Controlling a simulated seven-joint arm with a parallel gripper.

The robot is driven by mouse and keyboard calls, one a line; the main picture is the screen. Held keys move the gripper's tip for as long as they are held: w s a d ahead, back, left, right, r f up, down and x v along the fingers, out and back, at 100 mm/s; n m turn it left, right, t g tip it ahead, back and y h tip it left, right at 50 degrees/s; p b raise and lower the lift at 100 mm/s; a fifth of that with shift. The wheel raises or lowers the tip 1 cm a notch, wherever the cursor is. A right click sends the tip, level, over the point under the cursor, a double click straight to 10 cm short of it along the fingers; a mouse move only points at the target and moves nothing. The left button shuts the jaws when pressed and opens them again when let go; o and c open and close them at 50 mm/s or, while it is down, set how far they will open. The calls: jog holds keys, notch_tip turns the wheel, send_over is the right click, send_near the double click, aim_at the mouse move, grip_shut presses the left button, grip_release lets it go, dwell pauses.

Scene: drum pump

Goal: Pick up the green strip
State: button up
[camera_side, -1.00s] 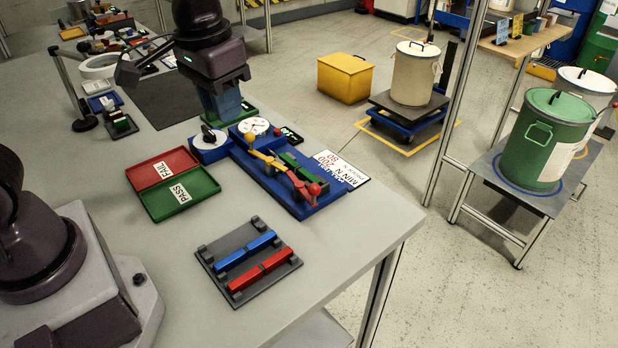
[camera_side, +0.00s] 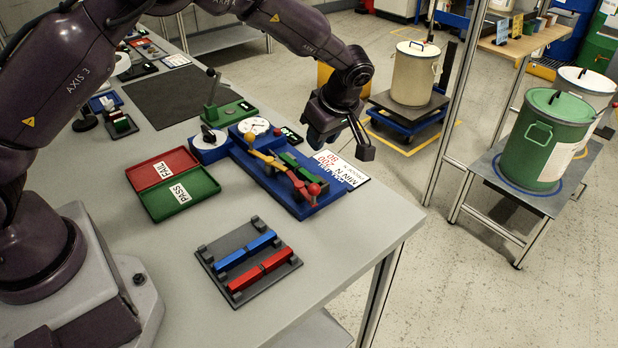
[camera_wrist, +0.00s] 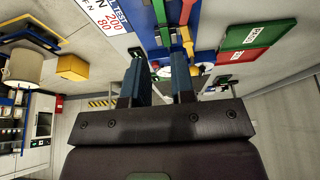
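My gripper (camera_side: 342,143) hangs above the fixture's right side, near the white printed label (camera_side: 342,170), apart from the strip. In the wrist view my gripper (camera_wrist: 158,62) shows two blue fingers spread apart with nothing between them. The green strip (camera_wrist: 161,14) shows at the top of that view, beyond the fingertips.
A red FAIL tray (camera_side: 162,170) and green PASS tray (camera_side: 180,194) lie left of the fixture. A green base with a lever (camera_side: 232,112) stands behind. The bench edge is close on the right.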

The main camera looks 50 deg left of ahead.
send_over(304, 171)
jog(key=d, duration=0.3)
jog(key=f, duration=0.6)
jog(key=shift+a+f, duration=0.2)
jog(key=shift+f, duration=0.2)
jog(key=x, duration=0.5)
jog(key=shift+a, duration=0.2)
grip_shut()
